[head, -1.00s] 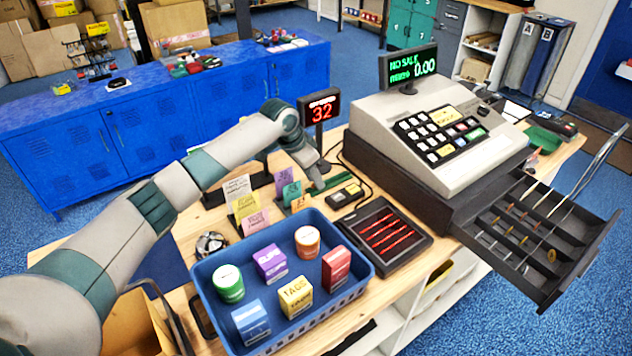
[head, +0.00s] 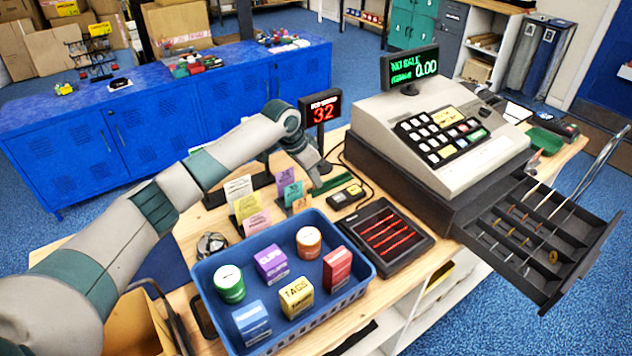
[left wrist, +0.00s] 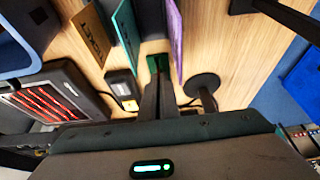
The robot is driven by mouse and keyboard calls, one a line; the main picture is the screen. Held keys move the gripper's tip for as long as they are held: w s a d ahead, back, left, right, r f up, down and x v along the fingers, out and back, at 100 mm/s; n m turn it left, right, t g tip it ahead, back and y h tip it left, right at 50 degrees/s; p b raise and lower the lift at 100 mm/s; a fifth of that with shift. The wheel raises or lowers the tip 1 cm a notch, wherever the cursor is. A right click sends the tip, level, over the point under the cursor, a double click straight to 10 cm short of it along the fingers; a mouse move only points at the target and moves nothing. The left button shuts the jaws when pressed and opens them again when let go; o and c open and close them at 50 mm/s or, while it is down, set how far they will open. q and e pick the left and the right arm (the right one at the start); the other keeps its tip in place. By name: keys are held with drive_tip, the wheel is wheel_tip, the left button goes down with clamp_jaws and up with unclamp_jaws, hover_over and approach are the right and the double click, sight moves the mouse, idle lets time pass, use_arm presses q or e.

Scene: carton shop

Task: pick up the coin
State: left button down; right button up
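A small gold disc (head: 553,257), which looks like a coin, sits in the front right part of the open cash drawer (head: 530,284). Other small coin-like spots in the drawer are too small to tell apart. My right gripper is not in view.
The cash register (head: 440,130) stands behind the drawer. A blue basket (head: 362,290) with several small boxes and tins is at the front. A dark tray with red lines (head: 388,232) and upright cards (head: 247,205) crowd the counter (head: 185,235).

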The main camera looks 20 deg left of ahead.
use_arm(q)
drive_tip(key=shift+r, duration=0.1)
drive_tip(key=shift+r+b, duration=0.5)
drive_tip(key=shift+r, duration=0.15)
wheel_tip(320, 180, up, 2)
drive_tip(key=shift+w+r+b, duration=0.1)
drive_tip(key=shift+r+b, duration=0.1)
drive_tip(key=shift+b, duration=0.4)
drive_tip(key=d+r+b, duration=0.1)
drive_tip(key=d+r, duration=0.2)
drive_tip(key=d, duration=0.3)
drive_tip(key=s+d+r+b, duration=0.1)
drive_tip(key=d+r+b, duration=0.1)
drive_tip(key=d+r, duration=0.2)
drive_tip(key=shift+d, duration=0.85)
drive_tip(key=shift+r, duration=0.1)
